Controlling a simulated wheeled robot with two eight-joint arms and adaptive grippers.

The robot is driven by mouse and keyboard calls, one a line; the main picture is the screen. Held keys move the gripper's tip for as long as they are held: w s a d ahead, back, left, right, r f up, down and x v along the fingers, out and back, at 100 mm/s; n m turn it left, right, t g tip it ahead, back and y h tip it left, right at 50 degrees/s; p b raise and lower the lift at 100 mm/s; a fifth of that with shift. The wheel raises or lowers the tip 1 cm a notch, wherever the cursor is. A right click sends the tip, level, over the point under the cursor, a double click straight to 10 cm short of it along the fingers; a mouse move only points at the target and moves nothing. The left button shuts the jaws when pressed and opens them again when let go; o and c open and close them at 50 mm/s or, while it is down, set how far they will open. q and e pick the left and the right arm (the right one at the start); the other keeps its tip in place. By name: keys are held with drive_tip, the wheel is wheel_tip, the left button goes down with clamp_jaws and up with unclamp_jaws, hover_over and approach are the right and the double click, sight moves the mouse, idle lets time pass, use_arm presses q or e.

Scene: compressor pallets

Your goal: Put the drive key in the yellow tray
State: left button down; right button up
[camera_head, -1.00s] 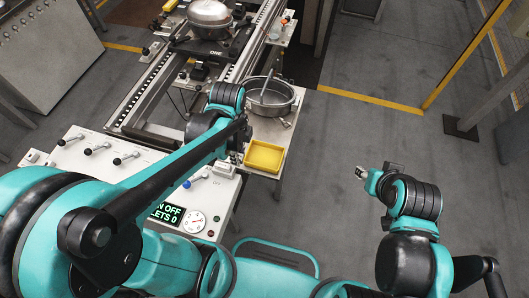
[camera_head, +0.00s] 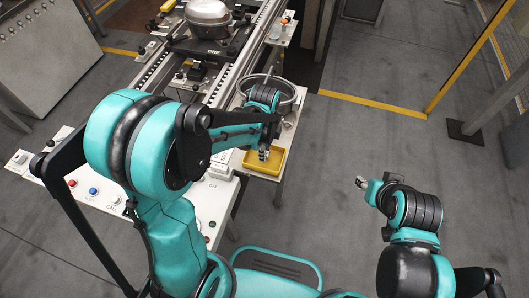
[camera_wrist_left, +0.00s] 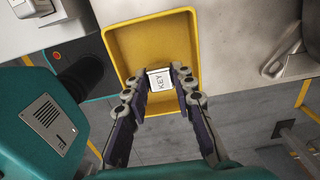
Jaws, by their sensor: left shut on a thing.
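The yellow tray (camera_head: 279,171) sits at the front end of the light side table, and it fills the upper middle of the left wrist view (camera_wrist_left: 192,30). My left gripper (camera_head: 264,154) is over the tray, pointing down. In the left wrist view its fingers (camera_wrist_left: 160,82) are shut on a small white block marked KEY, the drive key (camera_wrist_left: 160,79). The key appears above the front part of the tray; I cannot tell whether it touches the tray floor. My right gripper (camera_head: 361,184) is out over the floor at the right, and its finger state is too small to tell.
A round metal pot (camera_head: 277,90) stands on the side table behind the tray, close to my left arm. A conveyor with a compressor on a pallet (camera_head: 206,45) runs at the back. A control panel lies left of the tray. The floor at right is open.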

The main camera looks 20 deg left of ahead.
use_arm(q)
drive_tip(key=shift+r, duration=0.1)
drive_tip(key=c, duration=1.3)
unclamp_jaws()
drive_tip(key=shift+f, duration=0.2)
drive_tip(key=shift+o, duration=0.2)
wheel_tip(320, 180, up, 11)
drive_tip(key=p, duration=0.4)
drive_tip(key=s+a+r+n+t, duration=0.2)
drive_tip(key=s+n, duration=0.3)
drive_tip(key=n, duration=0.4)
drive_tip(key=s+a+r+n+t, duration=0.2)
drive_tip(key=s+r+n+t, duration=0.3)
drive_tip(key=n, duration=0.4)
drive_tip(key=shift+s+a+p, duration=0.2)
drive_tip(key=shift+a+p, duration=0.15)
